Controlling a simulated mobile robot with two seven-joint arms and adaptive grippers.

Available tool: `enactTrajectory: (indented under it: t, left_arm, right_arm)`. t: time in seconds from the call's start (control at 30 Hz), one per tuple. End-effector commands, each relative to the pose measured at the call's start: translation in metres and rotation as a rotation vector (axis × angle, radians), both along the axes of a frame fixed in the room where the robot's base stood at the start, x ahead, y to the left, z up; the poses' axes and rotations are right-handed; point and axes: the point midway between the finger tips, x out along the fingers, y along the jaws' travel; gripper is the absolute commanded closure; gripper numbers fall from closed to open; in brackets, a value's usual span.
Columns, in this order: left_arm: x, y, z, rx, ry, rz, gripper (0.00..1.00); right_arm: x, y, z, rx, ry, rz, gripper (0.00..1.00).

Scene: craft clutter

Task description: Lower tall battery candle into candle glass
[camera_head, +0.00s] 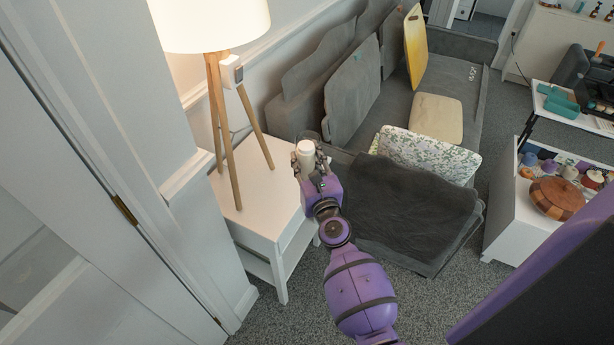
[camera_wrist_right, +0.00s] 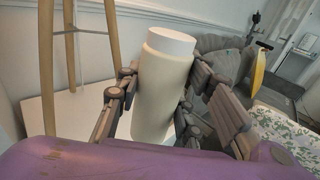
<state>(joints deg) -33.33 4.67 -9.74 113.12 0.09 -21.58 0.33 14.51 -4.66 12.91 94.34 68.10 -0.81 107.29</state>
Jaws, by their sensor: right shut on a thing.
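The tall battery candle (camera_head: 305,148) is a cream cylinder with a white top. My right gripper (camera_head: 308,165) is shut on it, above the right edge of the white side table (camera_head: 243,204). In the right wrist view the candle (camera_wrist_right: 162,88) stands nearly upright, with a slight tilt, between the two jointed fingers of the gripper (camera_wrist_right: 165,100). A faint clear rim, perhaps the candle glass (camera_head: 312,135), shows just behind the candle in the head view. The glass is mostly hidden, and I cannot tell whether the candle touches it. My left gripper is not in view.
A lamp with wooden tripod legs (camera_head: 220,130) stands on the side table, left of the gripper. A grey sofa (camera_head: 290,112) with cushions lies behind and to the right. A white cabinet (camera_head: 512,215) stands at far right.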

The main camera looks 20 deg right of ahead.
Motion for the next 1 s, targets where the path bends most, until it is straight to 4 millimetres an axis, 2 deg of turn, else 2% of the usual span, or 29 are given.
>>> enactTrajectory:
  t: [0.03, 0.17, 0.33, 0.7, 1.0]
  left_arm:
    - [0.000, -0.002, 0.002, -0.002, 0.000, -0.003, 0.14]
    - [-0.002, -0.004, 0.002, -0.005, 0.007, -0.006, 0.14]
    - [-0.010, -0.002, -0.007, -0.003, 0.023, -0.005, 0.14]
    - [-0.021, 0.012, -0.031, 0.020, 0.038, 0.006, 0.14]
    - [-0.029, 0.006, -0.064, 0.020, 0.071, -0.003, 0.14]
  right_arm:
    - [0.011, -0.004, 0.007, -0.001, -0.006, 0.001, 0.94]
    - [0.034, -0.016, 0.011, 0.000, -0.004, 0.001, 0.94]
    - [0.063, -0.032, 0.009, 0.000, 0.000, 0.000, 0.94]
    - [0.127, -0.065, -0.009, -0.001, 0.007, 0.001, 0.94]
    - [0.174, -0.090, -0.027, 0.000, 0.007, 0.001, 0.94]
